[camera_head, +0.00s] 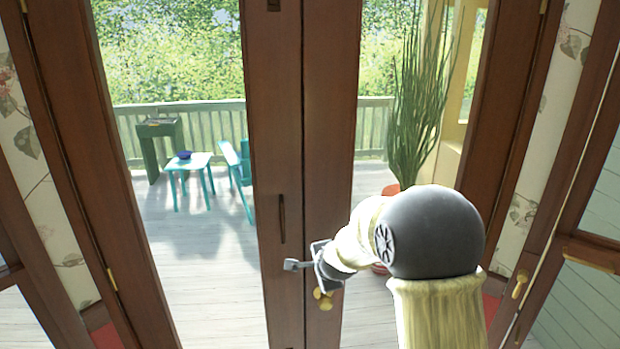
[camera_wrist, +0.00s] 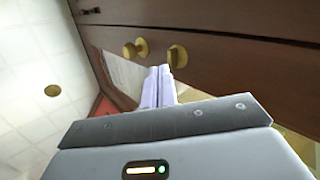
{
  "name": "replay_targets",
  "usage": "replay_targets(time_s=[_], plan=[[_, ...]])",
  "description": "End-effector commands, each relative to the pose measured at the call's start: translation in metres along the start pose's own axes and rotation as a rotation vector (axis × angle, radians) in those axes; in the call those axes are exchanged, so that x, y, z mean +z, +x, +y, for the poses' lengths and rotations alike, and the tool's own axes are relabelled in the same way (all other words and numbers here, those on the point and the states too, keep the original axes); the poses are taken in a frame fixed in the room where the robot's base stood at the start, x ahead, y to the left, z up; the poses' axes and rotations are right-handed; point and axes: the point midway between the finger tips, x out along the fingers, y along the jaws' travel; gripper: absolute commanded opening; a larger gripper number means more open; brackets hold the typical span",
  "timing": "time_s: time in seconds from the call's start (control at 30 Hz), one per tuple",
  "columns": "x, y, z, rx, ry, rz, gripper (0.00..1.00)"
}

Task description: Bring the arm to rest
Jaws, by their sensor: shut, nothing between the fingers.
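My gripper (camera_head: 291,265) is in front of the brown wooden glazed double doors (camera_head: 275,130), near where the two leaves meet. In the wrist view my gripper (camera_wrist: 159,72) has its two pale fingers together, with nothing between them. A brass knob (camera_head: 323,299) on the door shows just below my gripper in the head view. In the wrist view two brass fittings (camera_wrist: 177,57) show near the fingertips. I cannot tell from these views whether the fingers touch the door. My arm reaches in from the lower right and hides part of the right leaf.
Floral wallpaper (camera_head: 40,205) flanks the doors. At right is another wooden frame with a brass handle (camera_head: 520,284). Through the glass show a deck with railing (camera_head: 190,110), a teal table (camera_head: 190,162), a teal chair (camera_head: 237,165) and a tall potted plant (camera_head: 415,110).

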Motion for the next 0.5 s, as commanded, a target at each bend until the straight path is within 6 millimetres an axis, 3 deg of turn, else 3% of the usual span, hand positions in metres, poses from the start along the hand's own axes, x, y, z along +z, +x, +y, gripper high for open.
replay_targets(time_s=[0.17, 0.5], plan=[[-0.018, -0.05, 0.051, 0.124, -0.338, -0.036, 0.0], [-0.041, -0.166, 0.193, 0.405, -1.08, -0.266, 0.0]])
